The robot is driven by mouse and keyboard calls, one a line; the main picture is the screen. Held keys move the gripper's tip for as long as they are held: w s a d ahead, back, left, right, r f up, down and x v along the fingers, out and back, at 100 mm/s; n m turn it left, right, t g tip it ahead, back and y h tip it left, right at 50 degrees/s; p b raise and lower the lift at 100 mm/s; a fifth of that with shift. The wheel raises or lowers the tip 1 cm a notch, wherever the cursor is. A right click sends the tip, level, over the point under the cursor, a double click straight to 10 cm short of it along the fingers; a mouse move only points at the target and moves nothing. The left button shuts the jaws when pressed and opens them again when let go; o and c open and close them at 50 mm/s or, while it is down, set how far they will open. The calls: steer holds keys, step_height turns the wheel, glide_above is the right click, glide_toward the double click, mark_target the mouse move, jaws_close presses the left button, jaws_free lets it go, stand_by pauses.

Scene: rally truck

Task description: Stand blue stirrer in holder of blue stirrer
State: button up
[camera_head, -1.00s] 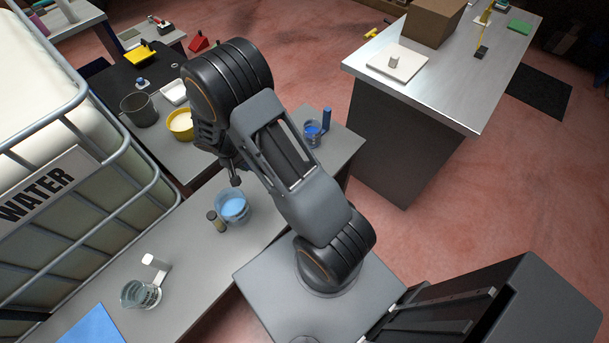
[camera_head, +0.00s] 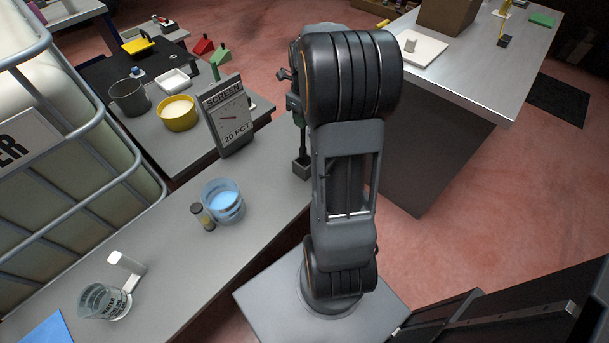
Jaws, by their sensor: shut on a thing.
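My gripper (camera_head: 297,108) is above the far end of the near grey bench, partly hidden behind my own arm. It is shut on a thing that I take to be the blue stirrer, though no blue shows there. A thin dark shaft shows below the gripper, above a small dark block (camera_head: 302,169). I cannot tell whether the two touch, or whether the block is on the bench or held. The holder of the blue stirrer cannot be made out; my arm covers that end of the bench.
An upright "SCREEN 20 PCT" sign (camera_head: 229,115) stands left of my gripper. A glass beaker (camera_head: 104,301) is at the front left. A metal table (camera_head: 470,75) is at right.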

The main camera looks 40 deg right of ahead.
mark_target(303, 133)
steer(key=shift+s+d+f+m, duration=0.15)
steer(key=shift+f+m, duration=0.15)
steer(key=shift+f, duration=0.15)
step_height(303, 133, down, 9)
steer(key=shift+r+b, duration=0.1)
steer(key=shift+b, duration=0.45)
steer(key=o, duration=0.9)
